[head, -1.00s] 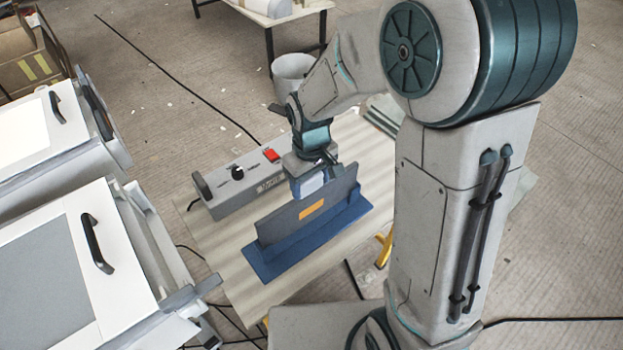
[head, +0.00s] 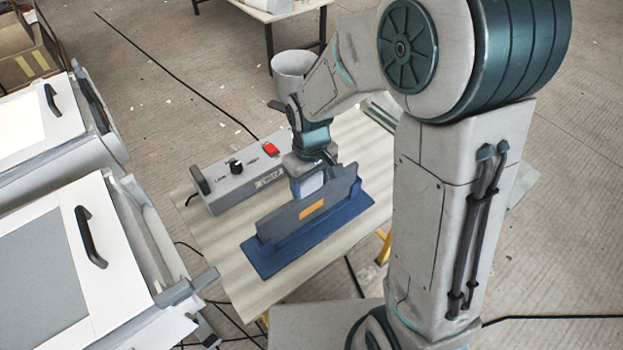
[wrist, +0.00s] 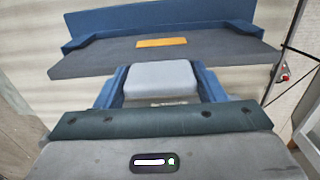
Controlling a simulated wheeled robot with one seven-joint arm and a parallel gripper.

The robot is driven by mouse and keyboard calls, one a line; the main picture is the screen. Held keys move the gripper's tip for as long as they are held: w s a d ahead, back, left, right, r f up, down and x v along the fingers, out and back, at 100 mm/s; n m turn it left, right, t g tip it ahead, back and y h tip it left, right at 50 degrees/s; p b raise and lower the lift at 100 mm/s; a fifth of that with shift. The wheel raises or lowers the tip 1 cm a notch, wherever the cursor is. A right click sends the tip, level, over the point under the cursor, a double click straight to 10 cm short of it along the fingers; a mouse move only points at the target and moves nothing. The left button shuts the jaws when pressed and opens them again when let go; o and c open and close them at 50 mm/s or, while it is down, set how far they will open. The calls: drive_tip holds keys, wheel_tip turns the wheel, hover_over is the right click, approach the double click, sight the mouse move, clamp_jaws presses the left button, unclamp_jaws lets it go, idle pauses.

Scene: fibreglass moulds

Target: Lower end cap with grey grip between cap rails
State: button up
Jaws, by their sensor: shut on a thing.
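The end cap (head: 285,223) is a dark grey upright plate with an orange label. It also shows in the wrist view (wrist: 205,52). My gripper (head: 310,187) is shut on its light grey grip (wrist: 160,80), with a blue finger on each side. The blue cap rails (head: 265,264) stand on a flat blue base under the plate. In the wrist view a blue rail wall (wrist: 160,18) lies along the plate's far side. The plate's lower edge is close to the rails. I cannot tell how deep it sits between them or whether it touches.
A grey control box (head: 238,185) with a red switch (head: 270,149) stands behind the rails on the pale worktable (head: 243,298). White lidded units (head: 130,235) with black handles stand at the left.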

drive_tip(key=shift+f+b, duration=0.35)
drive_tip(key=shift+f, duration=0.15)
drive_tip(key=o, duration=1.8)
drive_tip(key=shift+r, duration=0.1)
drive_tip(key=shift+c, duration=0.2)
drive_tip(key=shift+r, duration=0.1)
wheel_tip(320, 180, up, 14)
drive_tip(key=shift+f+p, duration=0.2)
drive_tip(key=shift+p, duration=0.1)
drive_tip(key=s+d+m+t, duration=0.2)
drive_tip(key=s+d+m, duration=0.5)
drive_tip(key=s+d, duration=0.5)
drive_tip(key=shift+t, duration=0.4)
